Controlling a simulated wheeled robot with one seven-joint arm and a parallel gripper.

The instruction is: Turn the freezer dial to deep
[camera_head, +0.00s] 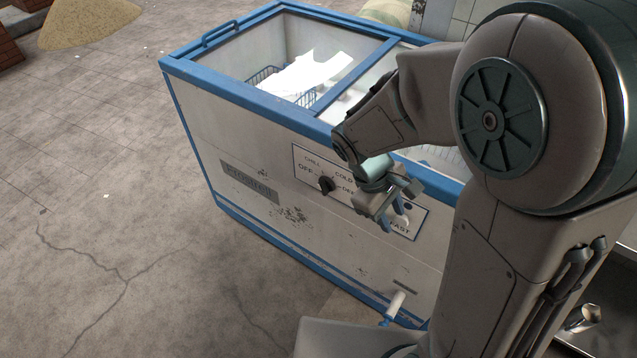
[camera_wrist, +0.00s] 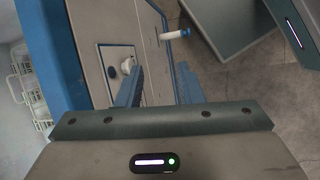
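The chest freezer (camera_head: 245,140) is white with blue edges. Its front panel carries a dark round dial (camera_head: 326,184), with OFF, CHILL and COLD labels around it and a partly legible label at its right. I cannot tell which mark the dial points to. My gripper (camera_head: 391,217) is in front of the panel, to the right of the dial and apart from it. In the wrist view my gripper (camera_wrist: 158,84) has its two fingers apart with nothing between them.
A white drain spout (camera_head: 396,303) with a blue end sticks out low on the freezer front. A blue handle (camera_head: 222,34) and glass lids top the freezer. Open paved floor (camera_head: 120,200) lies to the left, with a sand pile (camera_head: 90,22) behind.

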